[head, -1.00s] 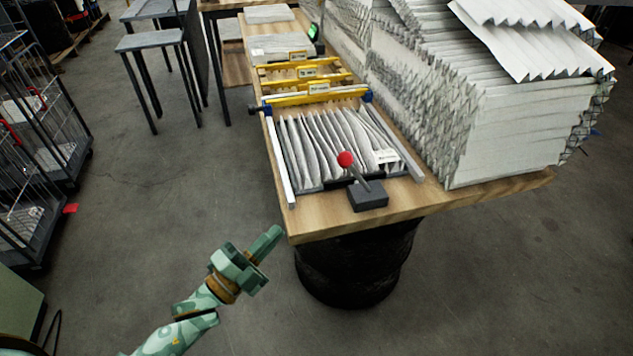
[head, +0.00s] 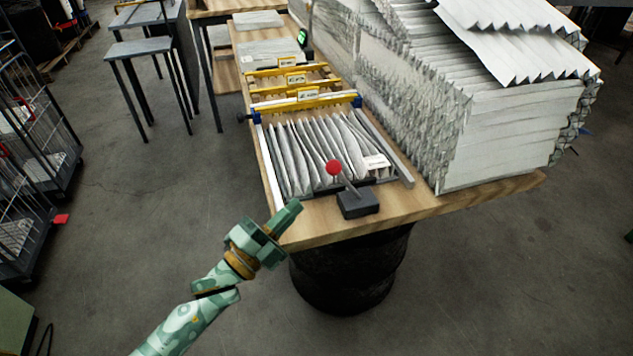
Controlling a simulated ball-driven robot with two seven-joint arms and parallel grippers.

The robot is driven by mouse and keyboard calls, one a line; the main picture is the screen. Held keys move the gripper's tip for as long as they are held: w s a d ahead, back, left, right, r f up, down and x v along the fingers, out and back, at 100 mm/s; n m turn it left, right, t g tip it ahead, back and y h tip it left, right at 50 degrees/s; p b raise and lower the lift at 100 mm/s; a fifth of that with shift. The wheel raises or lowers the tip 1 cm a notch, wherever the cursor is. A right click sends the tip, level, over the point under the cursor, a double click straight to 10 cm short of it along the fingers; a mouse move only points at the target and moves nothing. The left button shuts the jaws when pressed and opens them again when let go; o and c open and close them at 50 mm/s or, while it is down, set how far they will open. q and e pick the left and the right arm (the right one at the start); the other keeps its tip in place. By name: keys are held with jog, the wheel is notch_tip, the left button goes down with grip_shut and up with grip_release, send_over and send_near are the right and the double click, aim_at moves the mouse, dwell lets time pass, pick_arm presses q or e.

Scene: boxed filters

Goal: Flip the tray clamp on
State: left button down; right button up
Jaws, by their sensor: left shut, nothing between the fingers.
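The tray clamp is a dark block (head: 358,203) at the near end of the wooden table, with a lever that leans up and left to a red ball knob (head: 333,167). Behind it is the tray of pleated filters (head: 318,150), between a white rail (head: 270,168) and a grey rail. My left gripper (head: 290,211) is shut and empty at the table's near left corner, left of the clamp and apart from the knob. Whether it touches the table edge I cannot tell. My right gripper is not in view.
A tall stack of white pleated filters (head: 510,130) stands on the table (head: 440,203) at the right. Yellow bars (head: 305,105) cross the table behind the tray. A black drum (head: 345,275) stands below the table's near end.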

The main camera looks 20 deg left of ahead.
aim_at(346, 182)
pick_arm(q)
jog(key=x, duration=0.7)
jog(key=shift+w, duration=0.3)
jog(key=shift+d+r, duration=0.1)
jog(key=shift+d, duration=0.05)
